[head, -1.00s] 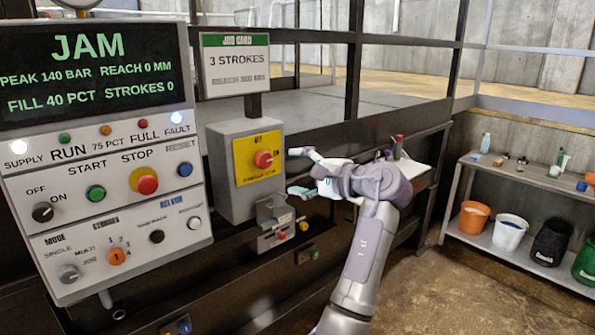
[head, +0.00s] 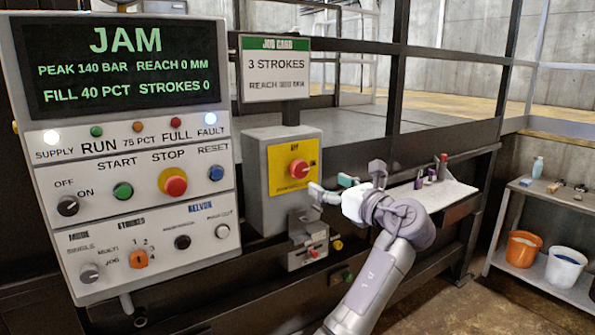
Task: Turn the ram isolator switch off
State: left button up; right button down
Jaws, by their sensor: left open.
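The ram isolator switch is a red knob (head: 299,168) on a yellow plate (head: 279,180), on the front of a grey box (head: 263,212). The word above the knob reads OFF, and a small blurred word stands at its right. The knob's handle seems to lie sideways, toward the right, but it is too small to be sure. My left gripper (head: 331,188) is open and empty, just to the right of and a little below the knob. Its fingers point left toward the box, and I see no contact with the knob. My right gripper is not in view.
The control panel (head: 130,150) at left shows JAM, with lit SUPPLY and FAULT lamps. A job card (head: 275,68) stands above the box. A lockout bracket (head: 306,240) hangs below it. A ledge (head: 430,193) with small items lies behind my gripper. A shelf with buckets (head: 523,249) stands right.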

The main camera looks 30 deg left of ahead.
aim_at(302, 171)
pick_arm(q)
jog(key=p+x, duration=0.3)
jog(key=x, duration=0.7)
jog(key=shift+w+a+f, duration=0.1)
jog(key=shift+w+a, duration=0.05)
jog(key=shift+a, duration=0.3)
jog(key=shift+c, duration=1)
jog(key=c, duration=0.9)
jog(key=shift+c, duration=0.2)
